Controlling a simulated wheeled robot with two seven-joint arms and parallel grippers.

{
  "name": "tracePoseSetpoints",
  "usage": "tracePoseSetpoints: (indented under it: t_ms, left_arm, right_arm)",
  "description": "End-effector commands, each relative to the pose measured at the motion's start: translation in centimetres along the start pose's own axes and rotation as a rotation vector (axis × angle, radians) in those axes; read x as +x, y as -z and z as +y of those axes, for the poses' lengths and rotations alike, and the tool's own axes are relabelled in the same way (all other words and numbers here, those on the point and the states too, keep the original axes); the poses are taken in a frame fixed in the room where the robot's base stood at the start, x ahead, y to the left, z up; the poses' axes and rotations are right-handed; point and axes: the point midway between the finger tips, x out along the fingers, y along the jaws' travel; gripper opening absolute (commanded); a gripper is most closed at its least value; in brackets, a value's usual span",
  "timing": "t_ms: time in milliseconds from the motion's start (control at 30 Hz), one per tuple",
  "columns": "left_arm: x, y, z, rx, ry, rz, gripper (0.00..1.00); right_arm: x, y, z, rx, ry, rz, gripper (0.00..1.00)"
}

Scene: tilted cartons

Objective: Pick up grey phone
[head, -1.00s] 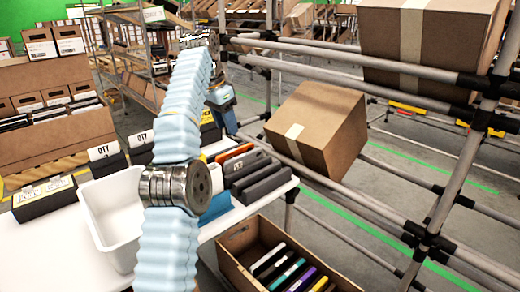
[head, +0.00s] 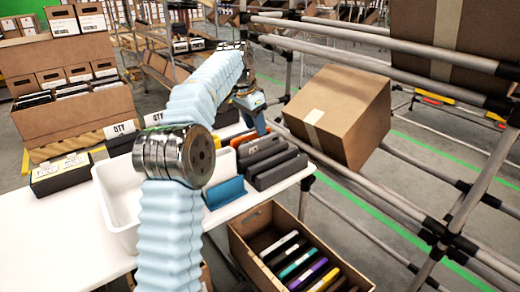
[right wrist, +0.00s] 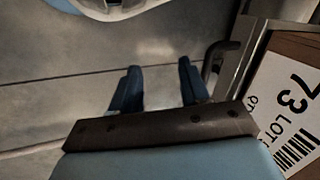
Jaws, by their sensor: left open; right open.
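Several dark grey and black phone-like slabs (head: 275,165) stand in a row on the white table's right end; I cannot tell which one is the grey phone. More slim devices stand in an open brown carton (head: 245,228) below the table edge. My left gripper (head: 262,129) is small in the head view, just beyond the row of slabs; no object shows in it. My right gripper (right wrist: 160,88) shows in the right wrist view with its two blue fingers apart and nothing between them, above a grey floor.
A white bin (head: 118,205) and a blue slab (head: 224,192) are on the white table (head: 50,235). A tilted closed carton (head: 340,115) rests on the pipe rack (head: 470,200) at right.

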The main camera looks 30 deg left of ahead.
Motion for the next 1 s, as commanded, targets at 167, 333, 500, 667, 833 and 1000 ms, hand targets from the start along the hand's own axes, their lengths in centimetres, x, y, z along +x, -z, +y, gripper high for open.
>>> tracePoseSetpoints:
  t_ms: [167,333,500,667,833,1000]
  left_arm:
    - [2.4,0.0,0.1,0.0,-0.003,-0.003,0.46]
    - [4.9,0.0,0.0,0.0,-0.002,-0.001,0.46]
    - [5.5,0.0,0.0,-0.001,0.0,0.001,0.46]
    - [5.5,0.0,0.0,-0.001,0.0,0.0,0.41]
    - [5.5,0.0,0.0,0.0,0.0,0.0,0.15]
    - [5.5,0.0,0.0,0.0,0.0,0.0,0.0]
  right_arm:
    - [0.0,0.0,0.0,0.0,0.0,0.0,0.45]
    - [0.0,0.0,0.0,0.0,0.0,0.0,0.45]
    - [0.0,0.0,0.0,0.0,0.0,0.0,0.45]
    - [0.0,0.0,0.0,0.0,0.0,0.0,0.45]
    - [0.0,0.0,0.0,0.0,0.0,0.0,0.45]
    - [0.0,0.0,0.0,0.0,0.0,0.0,0.45]
